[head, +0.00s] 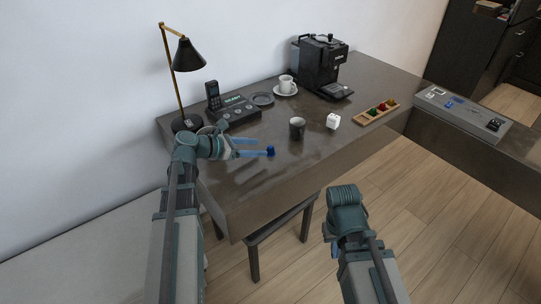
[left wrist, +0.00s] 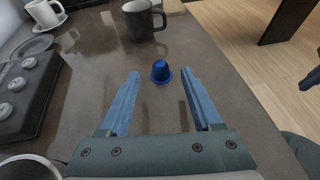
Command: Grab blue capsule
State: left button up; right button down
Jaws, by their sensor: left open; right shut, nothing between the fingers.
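The blue capsule (head: 270,150) sits on the dark vanity top near its front edge. In the left wrist view the capsule (left wrist: 161,71) stands just beyond and between my fingertips, touching neither. My left gripper (head: 254,147) is open, with its two blue fingers pointing right at the capsule; its fingers also show in the left wrist view (left wrist: 160,76). My right gripper (head: 331,237) hangs over the floor in front of the vanity, away from the capsule, and is shut and empty; its fingers are mostly hidden by its arm.
A phone (head: 231,112), a cup on a saucer (head: 286,87), a coffee machine (head: 320,66), a wooden tray (head: 363,119) and a lamp (head: 184,55) stand around.

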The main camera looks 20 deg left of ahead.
aim_at(268, 147)
pick_arm(q)
jog(key=b+x, duration=0.2)
jog(key=x, duration=0.3)
jog(key=shift+f, duration=0.1)
jog(key=shift+w+d+f, duration=0.1)
jog(key=shift+w+d, duration=0.25)
jog(key=shift+d, duration=0.05)
jog(key=shift+c, duration=0.2)
grip_shut()
